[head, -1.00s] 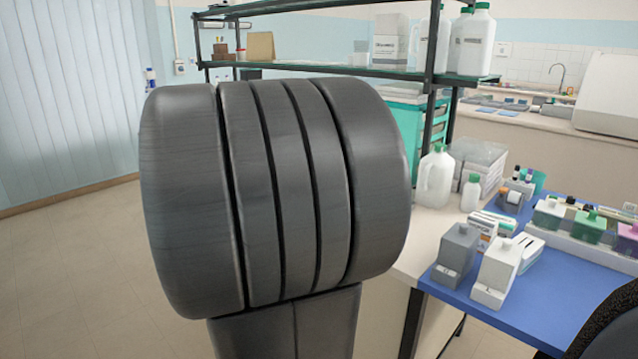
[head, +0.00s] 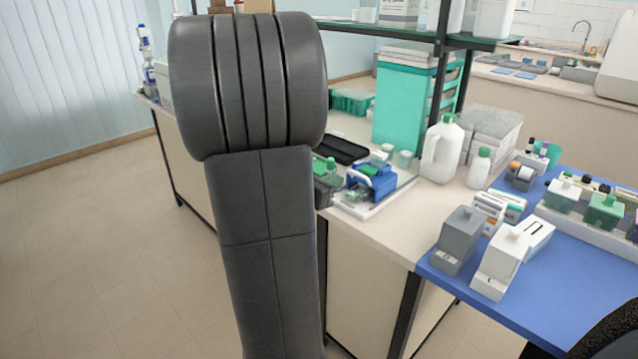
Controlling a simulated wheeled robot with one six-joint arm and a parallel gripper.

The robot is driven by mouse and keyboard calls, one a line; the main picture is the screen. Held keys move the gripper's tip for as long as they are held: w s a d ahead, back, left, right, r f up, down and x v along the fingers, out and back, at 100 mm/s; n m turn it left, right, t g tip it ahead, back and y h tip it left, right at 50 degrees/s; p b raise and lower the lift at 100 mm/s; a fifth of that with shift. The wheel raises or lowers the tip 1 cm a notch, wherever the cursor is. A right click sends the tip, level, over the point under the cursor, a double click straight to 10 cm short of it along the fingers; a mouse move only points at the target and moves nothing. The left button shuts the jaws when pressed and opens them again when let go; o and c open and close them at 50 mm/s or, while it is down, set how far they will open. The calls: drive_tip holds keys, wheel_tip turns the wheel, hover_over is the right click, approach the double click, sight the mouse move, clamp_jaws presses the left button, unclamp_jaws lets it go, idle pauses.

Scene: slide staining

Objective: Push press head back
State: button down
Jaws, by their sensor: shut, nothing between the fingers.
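A small blue device with green parts (head: 371,184) sits on a white tray (head: 372,211) on the bench, just right of my arm. It may be the press, but its head is too small to make out clearly. A dark grey and green object (head: 326,183) stands left of it, partly covered by my arm. My arm fills the middle left of the head view. My gripper does not show, so where it is relative to the blue device cannot be seen.
A black tray (head: 340,149) lies behind the blue device. A teal drawer unit (head: 403,105), a white jug (head: 443,150) and a small bottle (head: 479,168) stand to the right. Grey and white dispensers (head: 458,238) stand on a blue mat (head: 545,275). Open floor lies at left.

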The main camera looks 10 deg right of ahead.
approach(377, 161)
drive_tip(key=shift+s+a+f+p, duration=0.25)
drive_tip(key=shift+a+f, duration=0.1)
drive_tip(key=shift+f, duration=0.15)
drive_tip(key=shift+s+a+f+p, duration=0.1)
drive_tip(key=shift+s+a+f, duration=0.15)
drive_tip(key=shift+a+f, duration=0.2)
drive_tip(key=shift+d, duration=0.1)
drive_tip(key=shift+w+d+f, duration=0.15)
drive_tip(key=shift+w+d, duration=0.05)
drive_tip(key=shift+d, duration=0.05)
drive_tip(key=b+x, duration=0.1)
drive_tip(key=x, duration=0.1)
drive_tip(key=r+b+x, duration=0.1)
drive_tip(key=x, duration=0.2)
drive_tip(key=b+x, duration=0.1)
drive_tip(key=x, duration=0.2)
drive_tip(key=shift+d+r, duration=0.15)
drive_tip(key=shift+r, duration=0.15)
drive_tip(key=shift+w+r, duration=0.1)
drive_tip(key=shift+r, duration=0.2)
